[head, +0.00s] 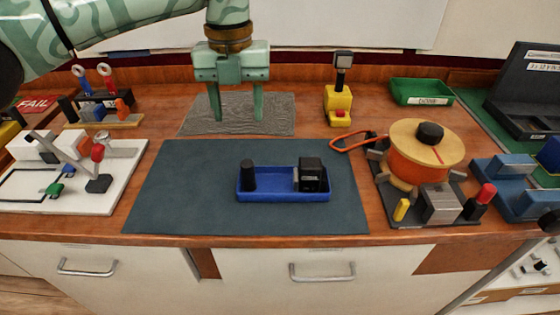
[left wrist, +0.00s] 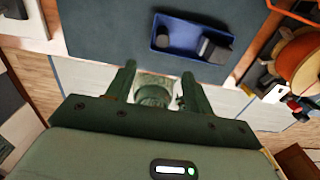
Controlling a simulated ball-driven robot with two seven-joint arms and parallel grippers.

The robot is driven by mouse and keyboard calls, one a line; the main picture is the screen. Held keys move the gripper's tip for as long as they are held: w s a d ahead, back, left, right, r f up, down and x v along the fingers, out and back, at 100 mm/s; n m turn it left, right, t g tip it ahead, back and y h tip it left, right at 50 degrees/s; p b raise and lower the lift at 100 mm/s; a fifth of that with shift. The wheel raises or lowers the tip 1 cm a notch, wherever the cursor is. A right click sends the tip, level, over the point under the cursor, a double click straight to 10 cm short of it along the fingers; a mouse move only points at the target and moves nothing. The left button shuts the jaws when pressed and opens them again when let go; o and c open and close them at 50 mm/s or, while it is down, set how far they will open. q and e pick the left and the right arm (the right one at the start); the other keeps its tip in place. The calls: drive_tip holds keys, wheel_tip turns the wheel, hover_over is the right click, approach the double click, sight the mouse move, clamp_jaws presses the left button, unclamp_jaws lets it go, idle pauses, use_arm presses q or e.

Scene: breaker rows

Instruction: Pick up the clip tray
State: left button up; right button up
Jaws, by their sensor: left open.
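The clip tray, a shallow blue tray (head: 275,196), lies on the dark blue-grey mat in the head view. It holds a black cylinder (head: 248,175) at its left end and a black block (head: 311,176) at its right end. The tray also shows at the top of the left wrist view (left wrist: 190,49). My left gripper (head: 237,118) is open and empty, pointing down behind the tray and a little to its left, apart from it. Its two fingers also show in the left wrist view (left wrist: 158,70). My right gripper is not in view.
The dark mat (head: 180,190) is bare around the tray. A grey textured pad (head: 280,122) lies behind it. An orange spool (head: 418,160) fixture stands right, a white board (head: 125,180) with clamps left. A yellow stand (head: 338,103) and green tray (head: 422,92) are at the back.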

use_arm(q)
drive_tip(key=b, duration=0.2)
hover_over(247, 162)
drive_tip(key=f, duration=0.5)
drive_tip(key=shift+s+a+f, duration=0.25)
drive_tip(key=shift+f, duration=0.15)
wheel_tip(247, 162, down, 5)
drive_tip(key=shift+w+r+b, duration=0.15)
drive_tip(key=shift+r+b, duration=0.05)
drive_tip(key=shift+b, duration=0.45)
drive_tip(key=shift+f, duration=0.4)
drive_tip(key=f, duration=0.1)
drive_tip(key=f+b, duration=0.1)
drive_tip(key=f, duration=0.1)
drive_tip(key=f+b, duration=0.1)
drive_tip(key=f, duration=0.1)
drive_tip(key=shift+w+d, duration=0.1)
drive_tip(key=shift+d, duration=0.15)
drive_tip(key=shift+r, duration=0.15)
drive_tip(key=shift+c, duration=0.6)
drive_tip(key=c, duration=1)
clamp_jaws()
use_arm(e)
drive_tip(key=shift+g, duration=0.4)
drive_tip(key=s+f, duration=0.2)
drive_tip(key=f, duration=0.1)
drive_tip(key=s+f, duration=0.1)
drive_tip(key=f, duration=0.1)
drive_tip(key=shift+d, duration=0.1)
